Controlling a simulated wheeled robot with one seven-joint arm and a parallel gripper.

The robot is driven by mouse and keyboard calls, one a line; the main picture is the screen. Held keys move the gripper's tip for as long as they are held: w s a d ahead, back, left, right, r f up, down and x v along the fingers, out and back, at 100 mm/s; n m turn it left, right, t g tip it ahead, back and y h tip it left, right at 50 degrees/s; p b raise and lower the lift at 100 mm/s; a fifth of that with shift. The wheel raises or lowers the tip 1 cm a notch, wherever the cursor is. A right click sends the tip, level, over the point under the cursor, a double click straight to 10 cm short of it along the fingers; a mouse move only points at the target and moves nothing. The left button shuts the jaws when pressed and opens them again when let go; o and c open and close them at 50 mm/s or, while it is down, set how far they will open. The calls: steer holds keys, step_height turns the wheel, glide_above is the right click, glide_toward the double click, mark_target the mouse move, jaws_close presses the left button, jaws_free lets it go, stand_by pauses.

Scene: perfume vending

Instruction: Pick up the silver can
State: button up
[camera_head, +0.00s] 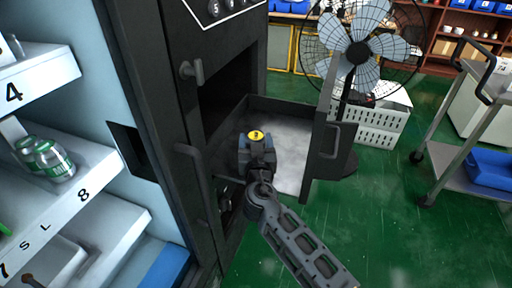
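My gripper (257,150) is at the mouth of an open dark compartment, above its pale floor (292,150). I see it from behind, and its fingertips are hidden by its own body, so I cannot tell whether it is open or shut. A round yellow disc (256,135) with a dark mark shows at its far end; I cannot tell whether it belongs to the gripper or to something beyond it. No plain silver can is clearly visible.
The compartment's open door (324,140) stands right of my gripper. The dark cabinet front (160,100) with handles is close on the left. A fan (358,52), a white crate (378,125) and a cart (470,170) stand farther right. Green floor (400,235) is clear at lower right.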

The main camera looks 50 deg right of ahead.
steer(key=c, duration=0.7)
steer(key=shift+c, duration=0.2)
steer(key=shift+b, duration=0.3)
steer(key=b+v, duration=0.3)
steer(key=v, duration=1.5)
steer(key=shift+a+r, duration=0.1)
